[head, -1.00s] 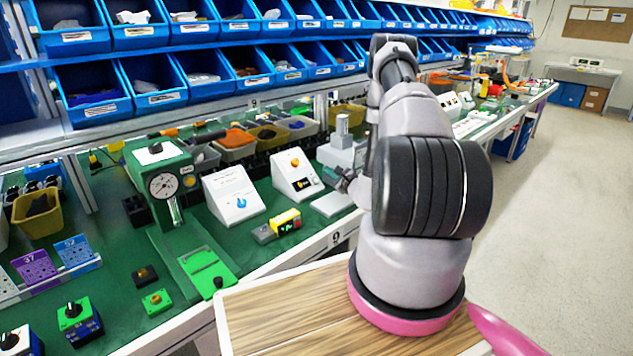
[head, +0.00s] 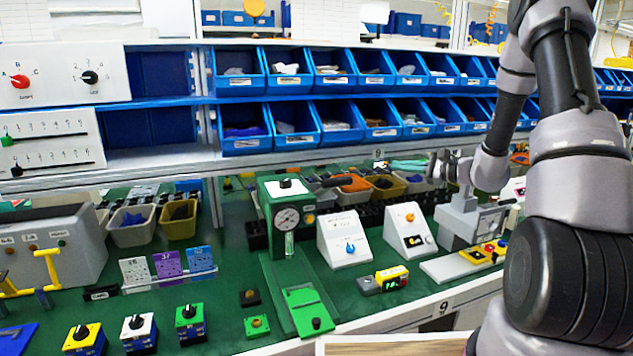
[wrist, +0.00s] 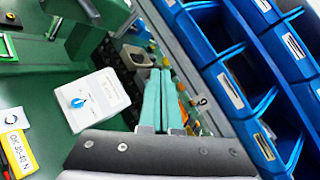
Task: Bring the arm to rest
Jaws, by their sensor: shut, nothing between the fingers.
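My arm (head: 575,170) rises at the right of the head view and bends over toward the bench. My gripper (head: 395,164) is above the back of the bench, in front of the blue bins, with its teal fingers pointing left. In the wrist view my gripper (wrist: 160,75) shows its two teal fingers side by side, closed with nothing between them. A white sloped box with a blue rotary knob (head: 350,247) stands on the green bench below and left of the gripper. The knob also shows in the wrist view (wrist: 77,103), apart from the fingers.
Two rows of blue bins (head: 295,125) run behind the gripper. A green press (head: 285,215), a white box with an orange button (head: 410,232) and a grey stand (head: 468,222) stand on the bench. Small knob boxes (head: 138,328) sit front left. A shelf panel (head: 60,80) has knobs.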

